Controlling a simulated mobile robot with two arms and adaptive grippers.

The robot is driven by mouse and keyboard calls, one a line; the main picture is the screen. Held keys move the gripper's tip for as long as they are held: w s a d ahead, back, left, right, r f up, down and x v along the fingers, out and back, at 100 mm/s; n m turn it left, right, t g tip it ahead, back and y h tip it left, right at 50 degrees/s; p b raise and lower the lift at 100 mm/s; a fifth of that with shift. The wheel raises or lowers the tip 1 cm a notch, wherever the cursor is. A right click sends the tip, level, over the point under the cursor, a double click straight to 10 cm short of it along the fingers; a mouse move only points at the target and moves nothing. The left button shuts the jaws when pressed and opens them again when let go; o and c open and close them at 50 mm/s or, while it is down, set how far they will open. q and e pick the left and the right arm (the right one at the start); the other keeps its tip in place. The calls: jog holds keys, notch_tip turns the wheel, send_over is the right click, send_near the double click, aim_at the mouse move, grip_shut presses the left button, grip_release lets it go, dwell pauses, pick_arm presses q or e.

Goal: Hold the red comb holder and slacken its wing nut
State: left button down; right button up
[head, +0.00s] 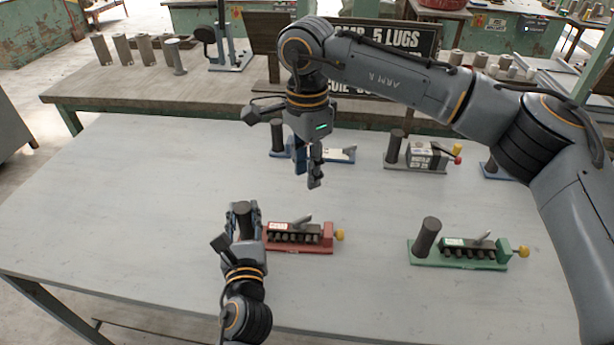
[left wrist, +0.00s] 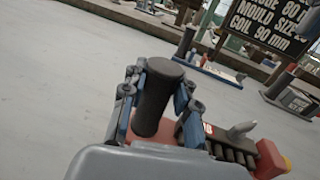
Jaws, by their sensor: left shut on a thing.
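The red comb holder (head: 300,246) lies on the table left of its middle. It has a dark upright post at its left end, a row of dark teeth, a grey wing nut (head: 303,221) on top and a yellow knob (head: 339,235) at its right end. My left gripper (head: 244,212) is shut around the post; in the left wrist view the dark post (left wrist: 156,98) stands between the blue-grey fingers, with the wing nut (left wrist: 240,131) to the right. My right gripper (head: 312,168) hangs above the table, behind the red holder and apart from it; its finger gap is unclear.
A green holder (head: 460,262) stands at right front. A grey holder (head: 415,160) and a blue one (head: 340,155) stand farther back. A rear bench (head: 200,95) carries metal cylinders and a sign. The table's left side is clear.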

pick_arm(q)
jog(key=c, duration=0.9)
grip_release()
jog(key=shift+c, duration=0.2)
